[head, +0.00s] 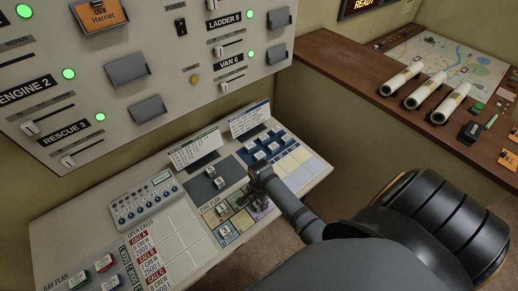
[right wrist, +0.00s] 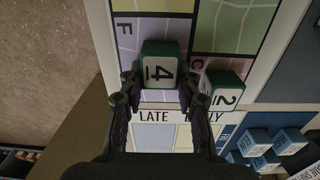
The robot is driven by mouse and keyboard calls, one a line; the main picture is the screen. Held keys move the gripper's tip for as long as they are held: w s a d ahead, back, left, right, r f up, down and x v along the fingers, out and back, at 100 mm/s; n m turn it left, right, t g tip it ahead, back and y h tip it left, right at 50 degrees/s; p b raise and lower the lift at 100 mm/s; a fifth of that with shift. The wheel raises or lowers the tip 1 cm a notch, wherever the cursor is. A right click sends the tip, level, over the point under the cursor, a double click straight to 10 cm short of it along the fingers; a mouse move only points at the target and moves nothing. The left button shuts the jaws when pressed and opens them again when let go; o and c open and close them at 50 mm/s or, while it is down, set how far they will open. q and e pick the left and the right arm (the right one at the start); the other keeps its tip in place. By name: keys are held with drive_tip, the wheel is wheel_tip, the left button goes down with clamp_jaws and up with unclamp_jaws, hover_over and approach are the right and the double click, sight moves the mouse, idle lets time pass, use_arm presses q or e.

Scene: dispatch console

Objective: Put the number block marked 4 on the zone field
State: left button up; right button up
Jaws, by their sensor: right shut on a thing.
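The number block marked 4 (right wrist: 160,65), green with a pale face, sits between the fingers of my right gripper (right wrist: 163,95), which is shut on it. In the head view my right gripper (head: 257,200) is low over the coloured plan grid (head: 240,219) and hides the block. In the right wrist view the block is over the lilac field marked F (right wrist: 140,30); whether it touches the board is unclear. A green block marked 2 (right wrist: 225,94) is close to the right finger. A block marked 3 (head: 225,230) sits on the grid. My left gripper is not in view.
Blue blocks (right wrist: 255,141) stand in a blue area beside the grid. A dark grey tray (head: 204,186) with small blocks and two upright cards (head: 195,150) are behind the grid. A knob box (head: 143,200) stands left. The wall panel (head: 150,70) rises behind.

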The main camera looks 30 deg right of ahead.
sight(260, 204)
drive_tip(key=shift+s+a, duration=0.2)
drive_tip(key=shift+s, duration=0.15)
drive_tip(key=shift+s+a, duration=0.25)
drive_tip(key=shift+s, duration=0.1)
drive_tip(key=o, duration=0.7)
drive_tip(key=shift+w, duration=0.1)
drive_tip(key=shift+o, duration=1.3)
drive_tip(key=shift+w+d+f, duration=0.15)
drive_tip(key=shift+o, duration=0.6)
drive_tip(key=shift+w+d, duration=0.1)
drive_tip(key=shift+r, duration=0.5)
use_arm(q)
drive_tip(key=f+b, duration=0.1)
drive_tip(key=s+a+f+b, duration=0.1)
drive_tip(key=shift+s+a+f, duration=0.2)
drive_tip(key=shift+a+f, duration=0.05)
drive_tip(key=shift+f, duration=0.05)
use_arm(e)
wheel_tip(260, 204, up, 12)
drive_tip(key=shift+f, duration=0.15)
